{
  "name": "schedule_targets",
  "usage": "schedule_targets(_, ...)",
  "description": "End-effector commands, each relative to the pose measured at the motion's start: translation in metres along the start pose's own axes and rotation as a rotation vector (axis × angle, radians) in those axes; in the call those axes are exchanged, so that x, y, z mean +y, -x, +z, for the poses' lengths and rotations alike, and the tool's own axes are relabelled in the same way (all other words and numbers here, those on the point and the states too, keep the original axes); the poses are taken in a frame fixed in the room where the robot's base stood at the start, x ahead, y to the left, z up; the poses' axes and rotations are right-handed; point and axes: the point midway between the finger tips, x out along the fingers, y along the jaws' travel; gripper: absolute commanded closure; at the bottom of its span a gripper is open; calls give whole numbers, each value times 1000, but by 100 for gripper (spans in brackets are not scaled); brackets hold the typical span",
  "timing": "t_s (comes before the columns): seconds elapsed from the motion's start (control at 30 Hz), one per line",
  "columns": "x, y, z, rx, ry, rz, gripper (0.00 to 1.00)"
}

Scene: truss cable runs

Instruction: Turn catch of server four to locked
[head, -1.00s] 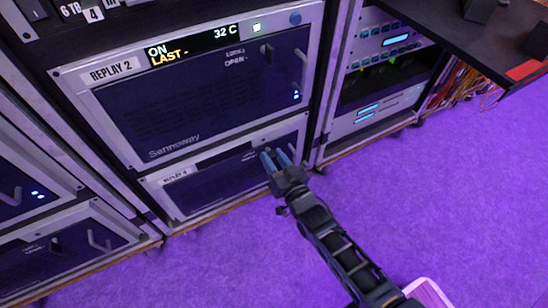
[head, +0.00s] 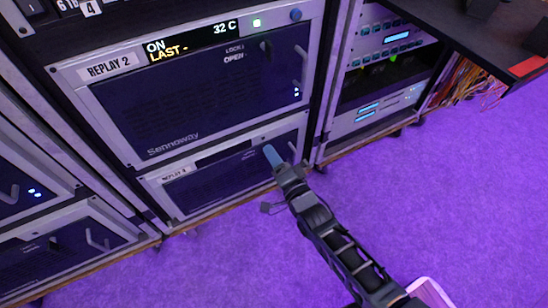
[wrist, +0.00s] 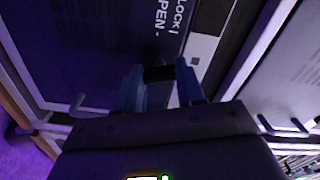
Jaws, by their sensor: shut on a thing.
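The lower server (head: 215,187) sits under the unit labelled Replay 2. Its own label (head: 174,174) is too small to read surely. My gripper (head: 270,156) reaches its upper right front, with blue fingertips at the panel. In the wrist view my gripper (wrist: 159,82) is shut on the dark catch (wrist: 158,73), one finger on each side. Printed words LOCK, partly cut, and OPEN (wrist: 162,18) stand near the catch. The fingers hide part of the catch, and I cannot tell exactly which word it points to.
The Replay 2 unit (head: 200,95) above has its own dark catch (head: 265,46) and a handle; its display reads ON, LAST and 32 C. More rack units stand left and right. A dark desk (head: 480,30) juts out at the upper right. The purple floor (head: 440,200) is clear.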

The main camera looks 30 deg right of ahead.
Motion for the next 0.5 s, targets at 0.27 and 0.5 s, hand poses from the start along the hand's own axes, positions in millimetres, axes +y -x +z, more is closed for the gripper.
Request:
schedule_targets(0.27,2,1,1,0,-209,1,92)
schedule_targets(0.5,2,1,0,0,-318,2,92)
